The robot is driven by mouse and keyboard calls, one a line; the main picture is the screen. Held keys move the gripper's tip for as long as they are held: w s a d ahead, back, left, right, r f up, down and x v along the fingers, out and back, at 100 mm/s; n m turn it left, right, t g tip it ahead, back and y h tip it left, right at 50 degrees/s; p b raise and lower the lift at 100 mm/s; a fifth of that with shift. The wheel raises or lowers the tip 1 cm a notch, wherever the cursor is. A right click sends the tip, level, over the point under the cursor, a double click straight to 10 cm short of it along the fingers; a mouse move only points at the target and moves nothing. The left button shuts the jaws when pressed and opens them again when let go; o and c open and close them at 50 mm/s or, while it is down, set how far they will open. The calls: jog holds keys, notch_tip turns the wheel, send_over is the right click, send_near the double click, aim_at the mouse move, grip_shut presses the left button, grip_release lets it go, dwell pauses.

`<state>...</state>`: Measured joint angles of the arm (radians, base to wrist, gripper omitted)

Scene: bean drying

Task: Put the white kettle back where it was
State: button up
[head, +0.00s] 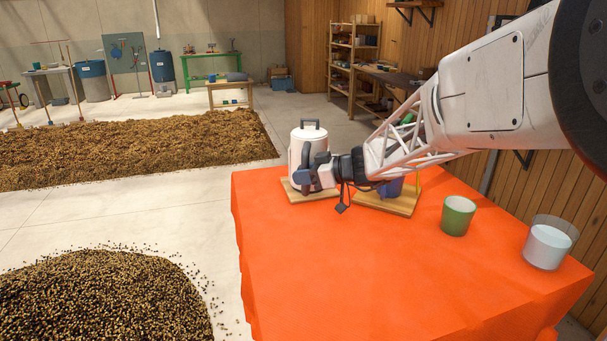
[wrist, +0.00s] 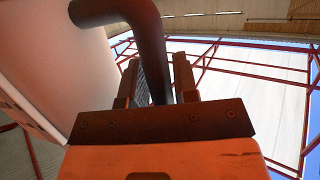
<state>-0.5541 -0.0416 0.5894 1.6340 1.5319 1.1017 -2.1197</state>
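The white kettle (head: 296,153), with a dark lid handle and a dark side handle, stands upright on or just over a wooden board (head: 294,196) at the table's far left corner. I cannot tell if its base touches the board. My gripper (head: 318,172) is at the kettle's right side, with its fingers around the side handle. In the wrist view, the dark curved handle (wrist: 150,40) fills the space between my fingertips (wrist: 157,75), and the kettle's pale wall (wrist: 60,60) is on the left.
A second wooden board (head: 400,205) bears a blue item (head: 391,189), partly hidden by my arm. A green cup (head: 458,216) and a glass with white contents (head: 547,246) stand on the right of the orange-covered table (head: 350,285). The table's front is clear.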

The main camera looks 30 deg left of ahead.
jog(key=o, duration=0.3)
jog(key=shift+r, duration=0.2)
jog(key=v, duration=1.2)
dwell(0.9)
jog(key=s+d+f+m+t+h, duration=0.1)
jog(key=s+d+m+h, duration=0.4)
jog(key=s+d, duration=0.6)
jog(key=s+d+f+m+t+h, duration=0.2)
jog(key=s+d+m, duration=0.6)
jog(key=d, duration=1.1)
jog(key=s+d+f+m+t+h, duration=0.2)
jog(key=s+d+m+h, duration=0.5)
jog(key=s+d, duration=0.6)
jog(key=shift+s+d+f+h, duration=0.25)
jog(key=shift+s+d+h, duration=0.1)
jog(key=shift+d, duration=0.6)
